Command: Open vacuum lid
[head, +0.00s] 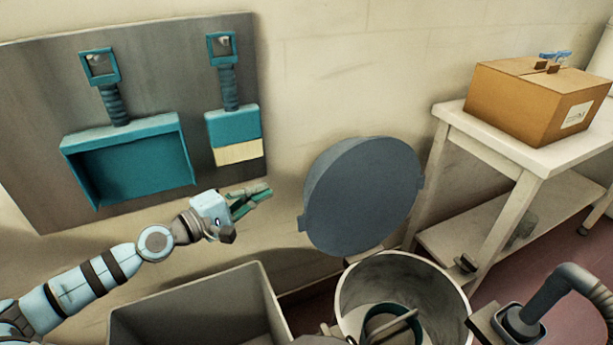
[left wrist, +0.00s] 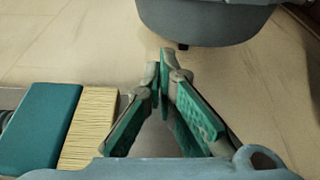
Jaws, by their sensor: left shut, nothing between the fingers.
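The vacuum lid (head: 362,195) is a round grey-blue disc. In the head view it stands raised and tilted up behind the open mouth of a pale round drum (head: 345,300). Its lower edge also shows at the top of the left wrist view (left wrist: 205,22). My left gripper (head: 265,190) is left of the lid, apart from it, in front of the wall. Its green-padded fingers (left wrist: 163,72) are shut with nothing between them. My right gripper is not clearly in view.
A teal dustpan (head: 130,160) and brush (head: 232,130) hang on a metal wall panel at left. A grey open bin (head: 200,305) stands below my left arm. A white table (head: 530,158) with a cardboard box (head: 530,100) is at right. A grey hose (head: 555,285) is at lower right.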

